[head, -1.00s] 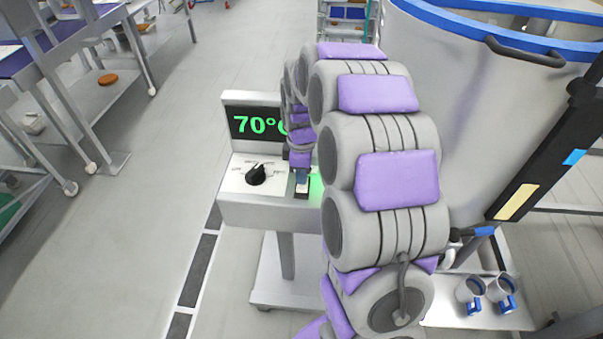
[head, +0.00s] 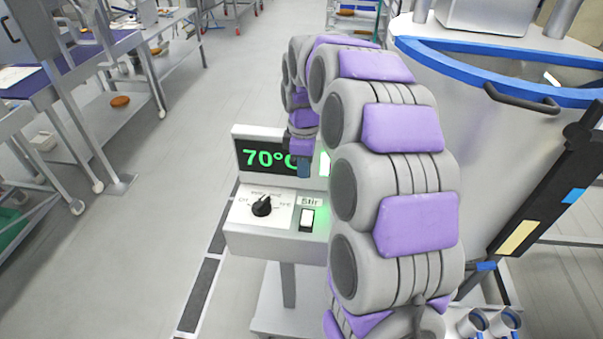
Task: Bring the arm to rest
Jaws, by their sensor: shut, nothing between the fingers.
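My arm arches up from the bottom of the head view, with its end hanging over the control box (head: 275,243). My gripper (head: 304,170) points down in front of the display, above and apart from the stir switch (head: 307,219). It is shut and empty. The display (head: 262,157) reads 70°C in green, its right end hidden by my arm. The black dial knob (head: 262,206) sits on the white panel left of the switch. A green glow shows beside the switch.
A large grey vat (head: 480,130) with a blue rim stands close to the right of my arm. Two metal cups with blue handles (head: 490,322) are at the lower right. Metal tables (head: 85,65) stand at the left. The floor (head: 215,100) between is open.

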